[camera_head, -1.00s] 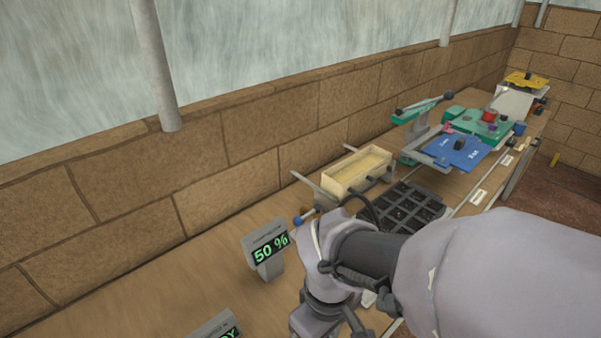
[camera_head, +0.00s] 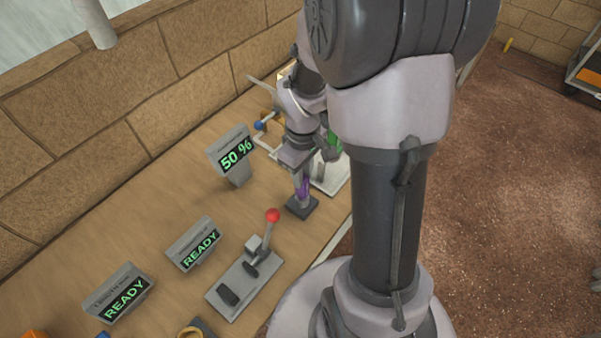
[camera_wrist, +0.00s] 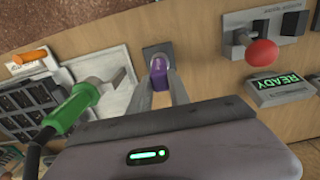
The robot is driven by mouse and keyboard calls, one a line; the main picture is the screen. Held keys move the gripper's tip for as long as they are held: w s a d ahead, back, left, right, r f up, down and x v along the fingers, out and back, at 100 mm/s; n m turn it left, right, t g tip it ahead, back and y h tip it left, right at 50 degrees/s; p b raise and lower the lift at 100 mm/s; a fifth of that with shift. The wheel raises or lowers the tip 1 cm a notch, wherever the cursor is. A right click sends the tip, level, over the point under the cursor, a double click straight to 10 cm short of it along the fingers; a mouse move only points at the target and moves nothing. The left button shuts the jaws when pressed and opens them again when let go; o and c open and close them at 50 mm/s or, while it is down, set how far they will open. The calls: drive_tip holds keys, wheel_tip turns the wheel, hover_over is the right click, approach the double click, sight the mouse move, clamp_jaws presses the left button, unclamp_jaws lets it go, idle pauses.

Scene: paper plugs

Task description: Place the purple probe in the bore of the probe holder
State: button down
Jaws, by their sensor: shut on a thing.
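The purple probe (camera_head: 304,187) is upright between the fingers of my gripper (camera_head: 301,178), which is shut on it. The probe holder (camera_head: 302,208), a small dark square block on the bench, is directly below the probe. In the wrist view the probe (camera_wrist: 159,76) shows between the two grey fingers, with the holder (camera_wrist: 156,50) just beyond it. The probe's lower end is at the holder, but the bore is hidden, so I cannot tell how far in it is.
A red-knobbed lever stand (camera_head: 272,216) is close by, left of my arm in the head view. Displays reading "50 %" (camera_head: 236,152) and "READY" (camera_head: 194,244) stand behind it. A green-handled tool (camera_wrist: 68,110) lies near a pale plate on the holder's other side.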

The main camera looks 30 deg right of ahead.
drive_tip(key=c, duration=1.6)
unclamp_jaws()
drive_tip(key=shift+f, duration=0.15)
drive_tip(key=shift+c, duration=0.2)
drive_tip(key=o, duration=0.4)
drive_tip(key=shift+o, duration=0.2)
